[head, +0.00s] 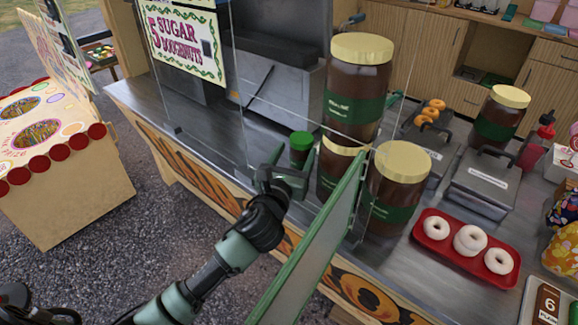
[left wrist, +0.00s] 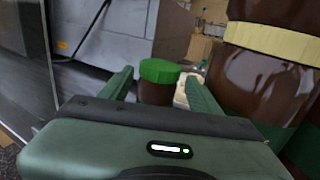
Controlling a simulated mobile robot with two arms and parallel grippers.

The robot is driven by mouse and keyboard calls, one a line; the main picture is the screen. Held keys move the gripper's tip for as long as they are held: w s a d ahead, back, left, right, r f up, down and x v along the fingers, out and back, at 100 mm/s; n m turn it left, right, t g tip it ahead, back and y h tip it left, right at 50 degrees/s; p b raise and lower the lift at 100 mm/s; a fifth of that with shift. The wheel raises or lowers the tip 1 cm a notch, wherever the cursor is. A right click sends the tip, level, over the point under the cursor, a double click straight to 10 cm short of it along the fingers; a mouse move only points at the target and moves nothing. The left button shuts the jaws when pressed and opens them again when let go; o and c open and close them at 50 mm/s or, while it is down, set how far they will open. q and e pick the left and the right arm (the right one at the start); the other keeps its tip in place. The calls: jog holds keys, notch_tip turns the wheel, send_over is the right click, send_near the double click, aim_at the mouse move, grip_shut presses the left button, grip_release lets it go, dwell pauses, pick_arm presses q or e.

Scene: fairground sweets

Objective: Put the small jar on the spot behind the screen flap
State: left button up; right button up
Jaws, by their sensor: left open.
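The small jar (head: 300,150), dark brown with a green lid, stands upright on the steel counter behind the clear screen. My left gripper (head: 292,168) is open just in front of it. In the left wrist view the jar (left wrist: 158,82) shows between the two green fingers, with no clear contact; its lower part is hidden by my gripper. The green-framed screen flap (head: 318,235) stands swung out towards me, to the right of my left arm. I cannot make out a marked spot behind it. My right gripper is not in view.
Large brown jars with cream lids (head: 402,162) stand close right of the small jar, some stacked. Clear screen panels (head: 200,100) line the counter's left front. A red tray (head: 425,245) of white doughnuts lies at right. Bare counter (head: 240,125) shows left of the small jar.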

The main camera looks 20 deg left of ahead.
pick_arm(q)
jog(key=s, duration=0.6)
jog(key=shift+s+d, duration=0.15)
jog(key=shift+s, duration=0.15)
